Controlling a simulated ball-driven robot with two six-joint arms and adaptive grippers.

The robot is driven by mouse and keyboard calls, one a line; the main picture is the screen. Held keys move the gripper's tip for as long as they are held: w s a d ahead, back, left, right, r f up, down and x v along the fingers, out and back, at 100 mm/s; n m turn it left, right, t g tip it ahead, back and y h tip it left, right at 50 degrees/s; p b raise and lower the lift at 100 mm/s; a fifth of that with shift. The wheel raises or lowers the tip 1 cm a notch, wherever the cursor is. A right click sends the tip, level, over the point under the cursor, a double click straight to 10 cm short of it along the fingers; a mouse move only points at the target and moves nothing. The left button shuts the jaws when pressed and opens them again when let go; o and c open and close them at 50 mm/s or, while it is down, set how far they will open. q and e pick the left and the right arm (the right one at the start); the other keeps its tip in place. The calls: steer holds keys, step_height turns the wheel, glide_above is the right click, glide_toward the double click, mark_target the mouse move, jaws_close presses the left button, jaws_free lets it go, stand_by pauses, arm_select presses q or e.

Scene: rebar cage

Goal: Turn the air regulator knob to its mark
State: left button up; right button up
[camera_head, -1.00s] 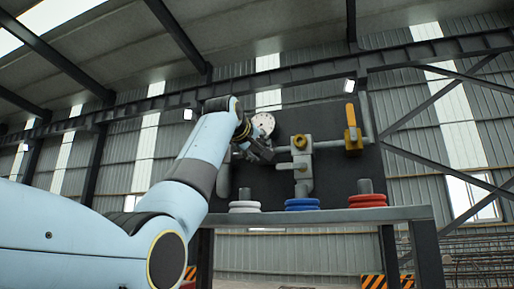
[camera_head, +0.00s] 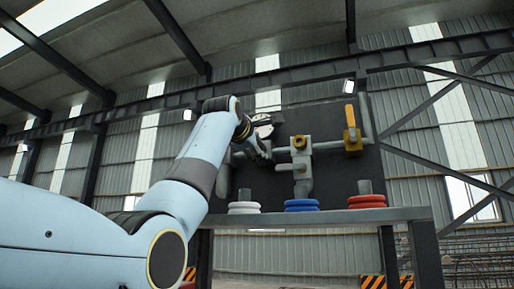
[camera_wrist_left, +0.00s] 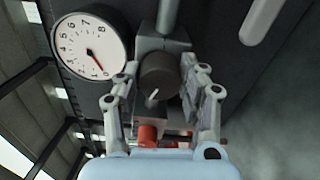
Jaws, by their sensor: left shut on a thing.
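The air regulator knob (camera_wrist_left: 158,76) is a dark round knob with a pale pointer line, seen in the left wrist view. My left gripper (camera_wrist_left: 162,78) has one finger on each side of the knob and is shut on it. In the head view my left gripper (camera_head: 258,148) is at the regulator, and the arm hides the knob there. A white round gauge (camera_wrist_left: 88,47) with black numbers and a red needle is at the upper left of the wrist view; it is partly visible in the head view (camera_head: 263,121). No target mark can be made out. My right gripper is not in view.
A dark panel carries grey pipes, a brass fitting (camera_head: 299,142) and a yellow-handled valve (camera_head: 352,135) to the right. White (camera_head: 244,207), blue (camera_head: 301,205) and red (camera_head: 367,201) ring stacks stand on the grey bench (camera_head: 330,217) below.

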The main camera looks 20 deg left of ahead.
arm_select(q)
steer(key=shift+n, duration=2.3)
steer(key=o, duration=1.2)
steer(key=shift+c, duration=0.2)
steer(key=s, duration=1.2)
steer(key=shift+a, duration=0.25)
steer(key=shift+w, duration=0.1)
